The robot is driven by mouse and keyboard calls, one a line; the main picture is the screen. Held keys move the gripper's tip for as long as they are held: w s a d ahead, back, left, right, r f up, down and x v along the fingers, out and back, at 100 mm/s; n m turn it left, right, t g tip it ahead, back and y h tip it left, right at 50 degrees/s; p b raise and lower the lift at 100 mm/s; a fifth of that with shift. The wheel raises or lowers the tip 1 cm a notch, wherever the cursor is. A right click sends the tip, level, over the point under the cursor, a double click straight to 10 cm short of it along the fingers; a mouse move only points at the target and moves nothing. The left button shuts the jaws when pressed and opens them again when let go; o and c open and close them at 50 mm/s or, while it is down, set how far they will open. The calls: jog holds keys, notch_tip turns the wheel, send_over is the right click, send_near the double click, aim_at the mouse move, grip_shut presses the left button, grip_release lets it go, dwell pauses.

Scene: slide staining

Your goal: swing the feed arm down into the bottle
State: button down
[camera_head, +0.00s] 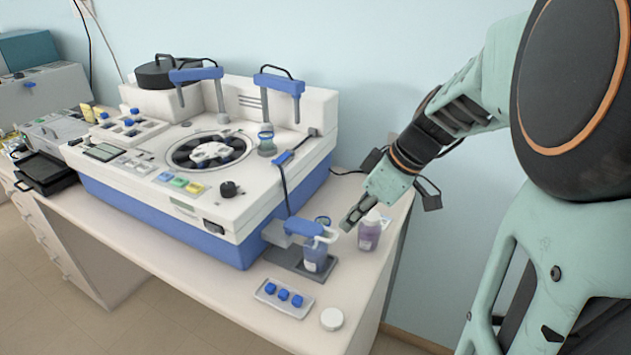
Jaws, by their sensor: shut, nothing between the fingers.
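A small stand with a blue feed arm (304,227) and a white end piece (329,236) is at the machine's front right corner. A bottle with bluish-purple contents (315,259) stands upright on its dark base, below the arm. The arm lies roughly level across the bottle's top. I cannot tell whether any tube from it is inside the bottle. My gripper (350,221) is shut and empty, pointing down-left, just right of the white end piece. I cannot tell whether it touches that piece. A second bottle with purple contents (369,236) stands behind and right of it.
The white and blue staining machine (240,195) fills the left and middle of the table (240,299). A tray with blue caps (272,289) and a white round lid (332,319) lie in front. A cable runs down from the machine's right side.

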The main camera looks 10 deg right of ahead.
aim_at(336, 237)
jog(key=shift+x, duration=1.65)
jog(key=shift+f, duration=0.15)
jog(key=f+b, duration=0.1)
jog(key=b, duration=0.2)
jog(key=shift+s+f, duration=0.1)
jog(key=shift+f, duration=0.35)
jog(key=shift+r, duration=0.2)
